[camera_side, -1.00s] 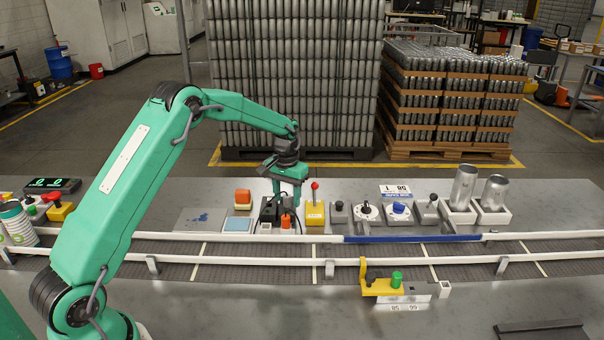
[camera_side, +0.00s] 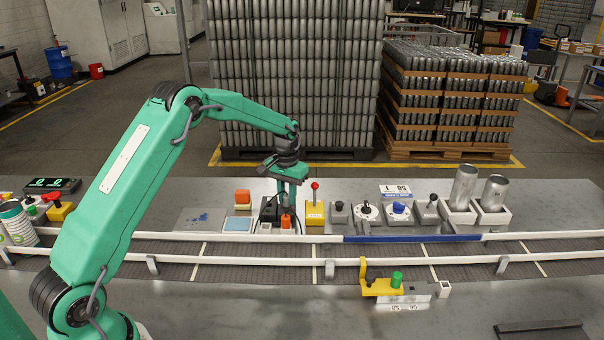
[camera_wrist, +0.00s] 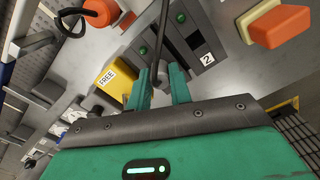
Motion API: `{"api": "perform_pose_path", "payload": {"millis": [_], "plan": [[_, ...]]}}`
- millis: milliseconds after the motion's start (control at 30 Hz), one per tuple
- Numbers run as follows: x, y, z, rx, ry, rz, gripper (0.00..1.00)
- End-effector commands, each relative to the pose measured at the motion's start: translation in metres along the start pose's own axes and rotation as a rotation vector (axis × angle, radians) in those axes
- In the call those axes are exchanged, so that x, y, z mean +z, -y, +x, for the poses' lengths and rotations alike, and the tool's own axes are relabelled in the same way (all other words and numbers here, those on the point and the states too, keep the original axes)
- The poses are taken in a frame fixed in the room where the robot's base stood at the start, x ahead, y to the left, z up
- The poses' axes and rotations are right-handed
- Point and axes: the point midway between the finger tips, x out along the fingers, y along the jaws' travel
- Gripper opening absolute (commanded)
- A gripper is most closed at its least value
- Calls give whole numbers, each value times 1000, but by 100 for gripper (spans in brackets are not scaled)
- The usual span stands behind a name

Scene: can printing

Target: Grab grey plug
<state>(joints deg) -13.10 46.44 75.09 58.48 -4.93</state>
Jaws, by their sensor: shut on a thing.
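My gripper (camera_side: 287,196) is low over a dark box (camera_side: 268,211) on the bench behind the conveyor. The wrist view shows my gripper (camera_wrist: 162,84) with its two green fingers close together, shut on the small grey plug (camera_wrist: 160,72). The plug is mostly hidden between the fingers, and in the side view I cannot make it out. A black cable (camera_wrist: 162,28) runs up from it. The dark box (camera_wrist: 188,48), with a green light and a label "2", lies just beyond the fingers. I cannot tell whether the plug is seated in it.
A yellow box with a red-knobbed lever (camera_side: 315,211) stands close to the right, and an orange plug-like part (camera_side: 286,221) in front. An orange button (camera_side: 242,197) is to the left.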

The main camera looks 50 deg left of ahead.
Motion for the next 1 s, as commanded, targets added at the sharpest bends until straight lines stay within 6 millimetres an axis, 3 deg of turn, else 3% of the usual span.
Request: {"api": "perform_pose_path", "payload": {"millis": [267, 433, 1000], "plan": [[-1, 0, -18, 0, -3, 0, 0], [-1, 0, -43, 0, -5, 0, 0], [56, -78, -97, 0, -1, 2, 0]]}}
